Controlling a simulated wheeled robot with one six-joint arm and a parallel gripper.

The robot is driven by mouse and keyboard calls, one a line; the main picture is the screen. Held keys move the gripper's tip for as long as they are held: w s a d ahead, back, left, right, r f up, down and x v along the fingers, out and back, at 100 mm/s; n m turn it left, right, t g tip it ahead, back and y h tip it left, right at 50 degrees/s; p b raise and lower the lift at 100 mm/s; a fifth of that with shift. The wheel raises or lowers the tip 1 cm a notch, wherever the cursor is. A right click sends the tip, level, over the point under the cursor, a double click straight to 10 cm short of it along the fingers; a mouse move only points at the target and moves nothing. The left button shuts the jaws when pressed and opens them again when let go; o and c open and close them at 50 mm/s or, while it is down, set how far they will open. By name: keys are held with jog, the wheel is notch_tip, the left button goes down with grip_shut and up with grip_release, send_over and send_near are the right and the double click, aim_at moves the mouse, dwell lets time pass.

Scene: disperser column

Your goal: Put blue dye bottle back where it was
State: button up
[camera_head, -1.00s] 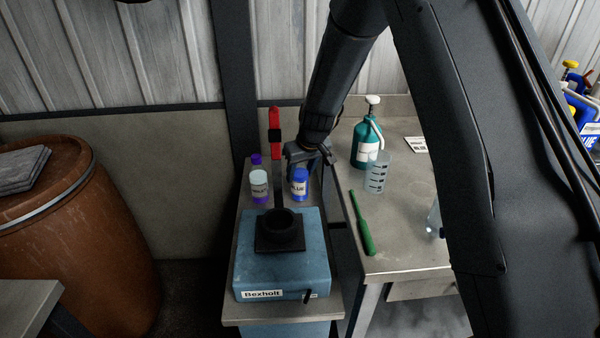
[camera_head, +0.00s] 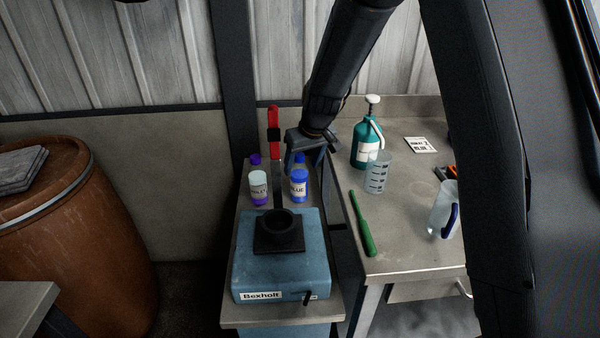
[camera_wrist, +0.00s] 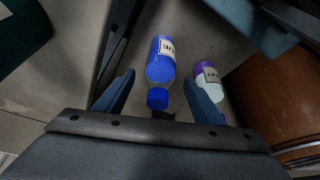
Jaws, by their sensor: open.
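The blue dye bottle (camera_head: 299,188), labelled BLUE, stands upright on the narrow bench (camera_head: 243,215) behind the blue machine. In the wrist view the blue dye bottle (camera_wrist: 161,58) shows just beyond and between the fingertips, with a gap to each finger. My gripper (camera_head: 304,164) is open and empty, behind the bottle on the wall side. In the wrist view my gripper (camera_wrist: 158,78) has its fingers spread.
A violet-labelled bottle (camera_head: 258,186) stands left of the blue one, with a purple piece (camera_head: 255,159) behind it. A red-handled tool (camera_head: 274,132) stands upright between them. The blue machine (camera_head: 281,262) is in front. A teal pump bottle (camera_head: 366,142), beaker (camera_head: 378,174) and pitcher (camera_head: 443,212) stand right.

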jog(key=b+v, duration=0.1)
jog(key=v, duration=0.6)
